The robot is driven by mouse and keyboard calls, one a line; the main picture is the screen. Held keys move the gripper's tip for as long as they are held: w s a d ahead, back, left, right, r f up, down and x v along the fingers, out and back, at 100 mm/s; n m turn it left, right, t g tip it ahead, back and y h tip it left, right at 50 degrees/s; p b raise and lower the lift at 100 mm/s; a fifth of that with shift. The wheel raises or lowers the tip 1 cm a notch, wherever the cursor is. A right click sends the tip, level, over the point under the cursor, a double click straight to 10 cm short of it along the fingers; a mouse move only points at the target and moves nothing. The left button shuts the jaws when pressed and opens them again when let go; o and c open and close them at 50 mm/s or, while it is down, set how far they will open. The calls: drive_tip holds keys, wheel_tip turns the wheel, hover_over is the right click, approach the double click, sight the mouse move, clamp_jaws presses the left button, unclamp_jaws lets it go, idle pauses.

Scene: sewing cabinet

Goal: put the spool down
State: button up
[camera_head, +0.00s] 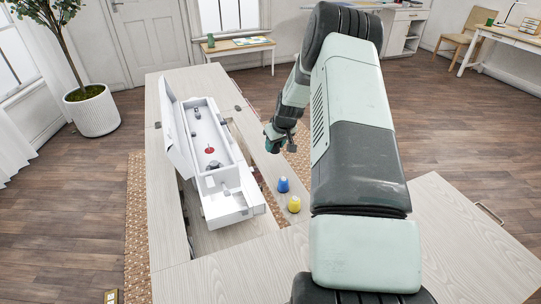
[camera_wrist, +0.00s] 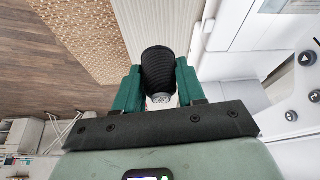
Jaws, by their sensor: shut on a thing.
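A black ribbed spool (camera_wrist: 158,68) sits between the two green fingers of my gripper (camera_wrist: 158,82) in the wrist view. My gripper is shut on it, one finger on each side. A pale end of the spool shows toward the palm. In the head view my gripper (camera_head: 276,141) is over the right part of the cabinet top, beside the white sewing machine (camera_head: 197,113). The held spool is too small and dark there to make out clearly. I cannot tell whether it touches the cabinet top.
A blue spool (camera_head: 283,184) and a yellow spool (camera_head: 294,204) stand on the cabinet top (camera_head: 265,155), nearer than my gripper. The white machine stands in an opening to the left, with a red piece (camera_head: 209,151) inside its tray. A bare wooden leaf (camera_head: 450,240) extends at the right.

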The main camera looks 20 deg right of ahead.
sight(273, 164)
drive_tip(key=shift+f, duration=3.4)
drive_tip(key=shift+f, duration=0.15)
drive_tip(key=o, duration=1)
drive_tip(key=v, duration=1.2)
drive_tip(key=shift+a+r, duration=0.1)
drive_tip(key=shift+r, duration=0.15)
